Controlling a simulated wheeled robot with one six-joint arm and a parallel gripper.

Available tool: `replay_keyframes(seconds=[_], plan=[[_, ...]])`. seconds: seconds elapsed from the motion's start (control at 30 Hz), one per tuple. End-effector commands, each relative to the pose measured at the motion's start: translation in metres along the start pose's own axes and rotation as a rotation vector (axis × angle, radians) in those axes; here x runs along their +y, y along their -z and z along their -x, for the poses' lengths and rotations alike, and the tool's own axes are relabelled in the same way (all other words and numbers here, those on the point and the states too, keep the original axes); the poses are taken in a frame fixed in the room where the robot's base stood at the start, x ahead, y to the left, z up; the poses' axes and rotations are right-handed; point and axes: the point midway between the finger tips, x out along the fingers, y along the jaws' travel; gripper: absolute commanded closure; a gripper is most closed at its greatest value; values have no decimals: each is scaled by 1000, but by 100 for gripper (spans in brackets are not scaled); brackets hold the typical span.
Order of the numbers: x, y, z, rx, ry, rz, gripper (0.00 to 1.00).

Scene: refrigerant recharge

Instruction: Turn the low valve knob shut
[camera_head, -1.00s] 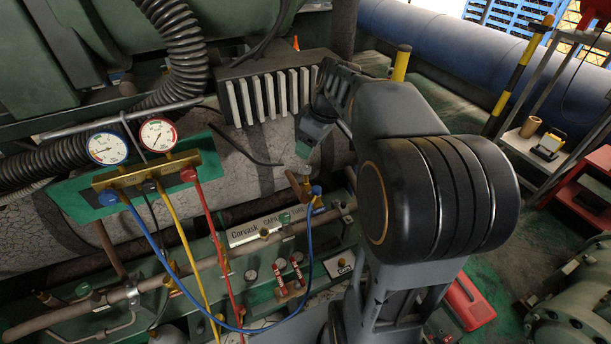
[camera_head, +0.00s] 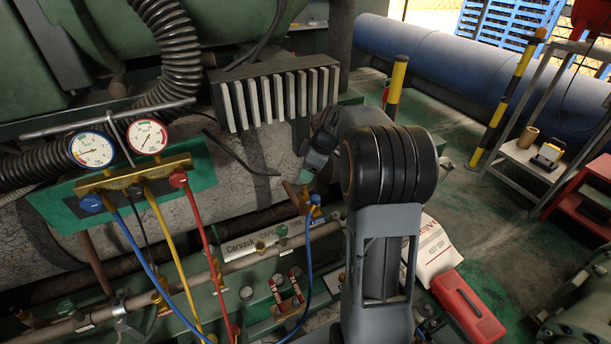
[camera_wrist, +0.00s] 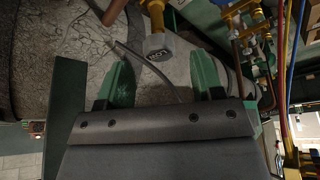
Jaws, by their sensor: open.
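My gripper (camera_head: 305,177) is open, its two green fingers spread apart, low by the pipework right of centre in the head view. In the wrist view, my gripper (camera_wrist: 160,76) has a grey faceted knob (camera_wrist: 159,52) with pale lettering, seemingly "LOW", on a brass stem between and beyond its fingertips. No contact shows. In the head view this knob is not clearly made out; a brass fitting with a blue hose end (camera_head: 315,199) is just beside my gripper. The gauge manifold (camera_head: 133,178) at left bears a blue knob (camera_head: 91,203) and a red knob (camera_head: 178,179).
Blue, yellow and red hoses (camera_head: 201,229) hang from the manifold, the blue one looping to the fitting near my gripper. A finned grey block (camera_head: 275,92) overhangs behind. A red toolbox (camera_head: 468,307) and white sack (camera_head: 428,250) lie right.

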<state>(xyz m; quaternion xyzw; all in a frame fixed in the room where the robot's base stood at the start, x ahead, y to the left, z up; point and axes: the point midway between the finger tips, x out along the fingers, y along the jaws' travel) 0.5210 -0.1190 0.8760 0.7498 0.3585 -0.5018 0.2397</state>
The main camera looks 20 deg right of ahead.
Motion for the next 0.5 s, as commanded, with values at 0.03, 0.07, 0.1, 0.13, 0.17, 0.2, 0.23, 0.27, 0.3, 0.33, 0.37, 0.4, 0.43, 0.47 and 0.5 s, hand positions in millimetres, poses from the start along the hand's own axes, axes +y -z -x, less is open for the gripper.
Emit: replay_keyframes(seconds=[0.03,0.07,0.1,0.13,0.17,0.2,0.23,0.27,0.3,0.33,0.37,0.4,0.43,0.47,0.5], plan=[[0,0,-7,0,1,0,39],[0,0,-10,0,1,0,39],[0,0,-14,0,2,-1,39],[0,0,-16,0,2,-1,39],[0,0,-18,0,1,-1,39],[0,0,-20,0,1,-1,39],[0,0,-22,0,0,-1,39],[0,0,-23,0,0,-1,39],[0,0,-24,0,0,-1,39],[0,0,-24,0,0,-1,39],[0,0,-25,0,0,-1,39],[0,0,-25,0,0,-1,39],[0,0,-25,0,0,-1,39],[0,0,-25,0,0,-1,39],[0,0,-25,0,0,-1,39]])
